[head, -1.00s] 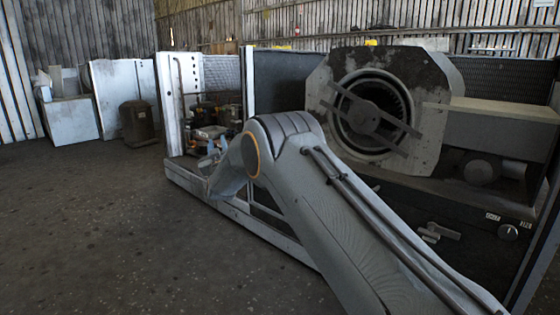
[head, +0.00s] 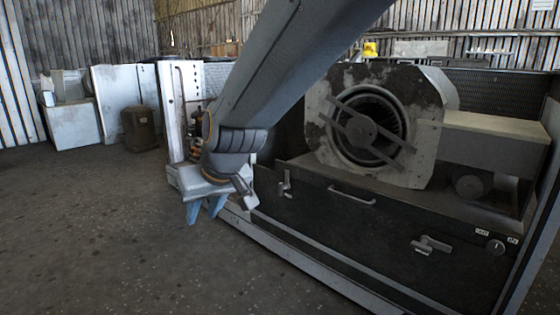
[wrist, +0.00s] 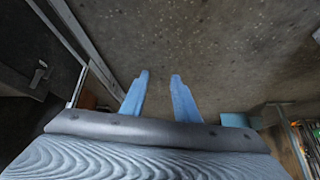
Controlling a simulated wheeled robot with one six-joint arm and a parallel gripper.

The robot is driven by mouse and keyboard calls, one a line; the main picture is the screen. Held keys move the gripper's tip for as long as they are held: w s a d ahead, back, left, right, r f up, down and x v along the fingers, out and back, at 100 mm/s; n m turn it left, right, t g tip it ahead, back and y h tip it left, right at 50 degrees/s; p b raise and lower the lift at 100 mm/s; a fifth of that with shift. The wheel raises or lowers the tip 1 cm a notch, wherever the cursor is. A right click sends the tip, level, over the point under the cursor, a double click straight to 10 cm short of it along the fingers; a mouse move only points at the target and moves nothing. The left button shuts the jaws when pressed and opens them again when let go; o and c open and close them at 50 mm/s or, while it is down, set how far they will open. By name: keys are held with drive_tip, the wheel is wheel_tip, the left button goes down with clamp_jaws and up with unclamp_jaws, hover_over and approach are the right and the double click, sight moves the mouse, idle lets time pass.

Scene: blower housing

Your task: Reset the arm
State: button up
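My gripper (head: 205,210) hangs at the end of my arm in the head view, with its two blue fingers pointing down in front of the machine's left part. In the wrist view its two blue fingers (wrist: 160,82) stand apart with bare floor between and beyond them. The gripper is open and holds nothing. The blower housing (head: 432,125), a pale worn block with a round finned opening and a crossbar, sits on the machine to the right, apart from my gripper.
A dark front panel (head: 350,225) with handles and a knob runs below the blower. The machine's lower frame edge (head: 300,262) is close right of my gripper. A brown bin (head: 139,127) and white cabinets (head: 73,122) stand at the back left. The floor (head: 90,225) at left is clear.

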drive_tip(key=s+d+f+g+h+p, duration=0.1)
drive_tip(key=s+d+g, duration=0.1)
drive_tip(key=s+d, duration=0.5)
drive_tip(key=s+d+g+h+p, duration=0.1)
drive_tip(key=s+d, duration=0.2)
drive_tip(key=s, duration=0.7)
drive_tip(key=s+d+f+g+h+p, duration=0.1)
drive_tip(key=s+d+g, duration=0.1)
drive_tip(key=s+d, duration=0.5)
drive_tip(key=d+r+m+p, duration=0.2)
drive_tip(key=d+r+p, duration=0.4)
drive_tip(key=r+p, duration=0.3)
drive_tip(key=s+d+r+m+h+p, duration=0.1)
drive_tip(key=d+r+m+p, duration=0.1)
drive_tip(key=d+r+p, duration=0.4)
drive_tip(key=d+r+m+p, duration=0.3)
drive_tip(key=d+r+p, duration=0.3)
drive_tip(key=r+p, duration=0.7)
drive_tip(key=p, duration=0.9)
drive_tip(key=shift+s+d+r+h, duration=0.3)
drive_tip(key=shift+s+d+h, duration=0.05)
drive_tip(key=shift+d+h, duration=0.05)
drive_tip(key=shift+o, duration=0.4)
drive_tip(key=shift+a, duration=0.1)
